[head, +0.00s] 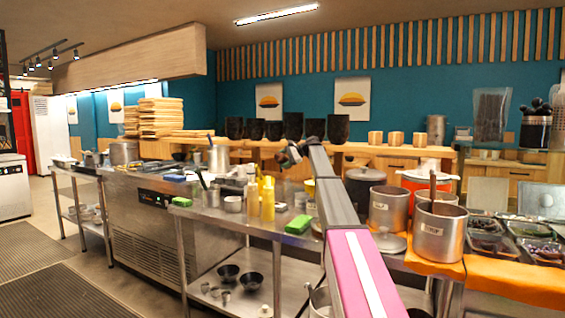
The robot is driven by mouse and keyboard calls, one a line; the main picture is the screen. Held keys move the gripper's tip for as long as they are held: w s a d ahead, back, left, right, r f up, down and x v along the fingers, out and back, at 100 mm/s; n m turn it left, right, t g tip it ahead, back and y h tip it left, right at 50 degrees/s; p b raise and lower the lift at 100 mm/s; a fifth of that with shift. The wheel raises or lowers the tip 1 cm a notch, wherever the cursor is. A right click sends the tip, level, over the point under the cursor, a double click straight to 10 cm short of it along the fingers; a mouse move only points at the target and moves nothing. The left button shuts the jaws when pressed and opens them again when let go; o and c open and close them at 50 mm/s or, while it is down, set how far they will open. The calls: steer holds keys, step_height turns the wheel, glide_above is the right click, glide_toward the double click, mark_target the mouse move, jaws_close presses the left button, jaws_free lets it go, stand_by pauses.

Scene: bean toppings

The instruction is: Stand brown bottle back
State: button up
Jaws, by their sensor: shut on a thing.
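My arm reaches forward from the bottom of the head view, over the steel counter (225,218). My gripper (287,157) is small and dark at the arm's far end. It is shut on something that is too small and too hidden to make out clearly. I cannot pick out a brown bottle for certain. Yellow squeeze bottles (268,198) stand upright on the counter, left of my arm.
A green sponge (299,224) lies near the counter's front edge. Black containers (293,126) line the back shelf. Floor is free at left.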

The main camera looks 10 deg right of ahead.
steer(key=m+g+y, duration=0.1)
steer(key=m, duration=0.1)
steer(key=m+g+y, duration=0.1)
steer(key=m, duration=0.1)
steer(key=shift+g+y, duration=0.3)
steer(key=m+y, duration=0.1)
steer(key=m, duration=0.1)
steer(key=m+g+y, duration=0.1)
steer(key=m+y, duration=0.1)
steer(key=m, duration=0.1)
steer(key=shift+m, duration=0.3)
